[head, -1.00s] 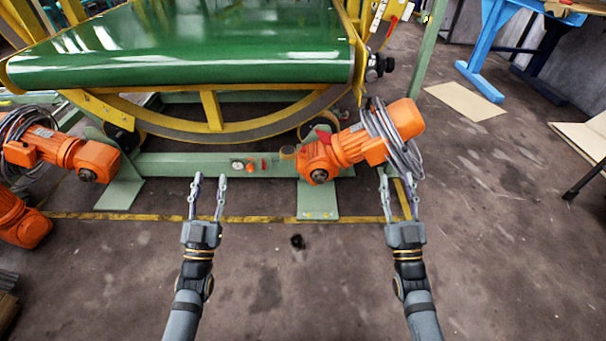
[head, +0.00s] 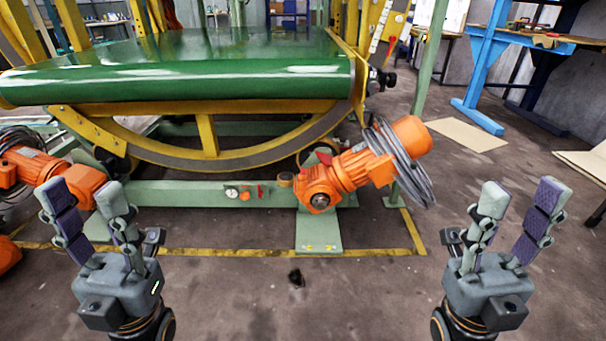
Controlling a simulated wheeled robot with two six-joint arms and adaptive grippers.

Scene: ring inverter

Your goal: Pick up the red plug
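On the green beam of the machine are a small red part (head: 260,192), an orange-red part (head: 244,194) and a round white part (head: 231,193). Another red piece (head: 324,158) shows behind the orange motor (head: 345,177). They are too small to tell which is the red plug. My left gripper (head: 84,205) is open and empty at the lower left, with its fingers pointing up. My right gripper (head: 516,208) is open and empty at the lower right. Both appear close to the camera and well short of the beam.
A green conveyor belt (head: 190,80) on a yellow curved frame stands above the beam. A second orange motor (head: 85,184) is at left, partly behind my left gripper. A blue workbench (head: 484,75) stands at back right.

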